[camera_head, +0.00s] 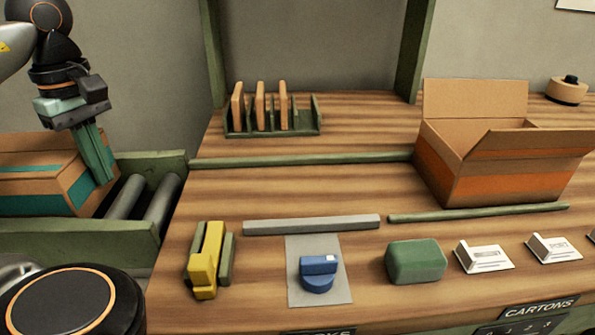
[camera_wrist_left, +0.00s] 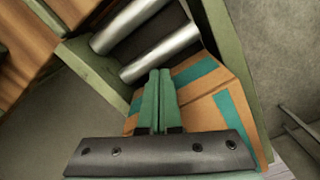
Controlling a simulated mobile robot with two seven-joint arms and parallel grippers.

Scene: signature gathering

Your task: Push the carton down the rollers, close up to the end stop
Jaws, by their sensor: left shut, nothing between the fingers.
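A brown carton (camera_head: 38,190) with teal bands sits on the roller conveyor at the far left of the head view, cut off by the picture edge. It also shows in the left wrist view (camera_wrist_left: 205,103). My left gripper (camera_head: 103,182) is shut and empty, its green fingers pointing down at the carton's right end. The fingers (camera_wrist_left: 160,72) overlap the carton's edge in the wrist view; I cannot tell whether they touch it. Bare metal rollers (camera_head: 161,200) lie to the carton's right, also seen in the wrist view (camera_wrist_left: 160,53). My right gripper is not in view.
Green rails (camera_head: 85,240) border the rollers, and the wooden bench (camera_head: 350,185) begins just right of them. On it stand a yellow tool (camera_head: 206,262), a blue stamp-like object (camera_head: 319,272), a green block (camera_head: 416,262), a slotted rack (camera_head: 270,130) and an open carton (camera_head: 500,175).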

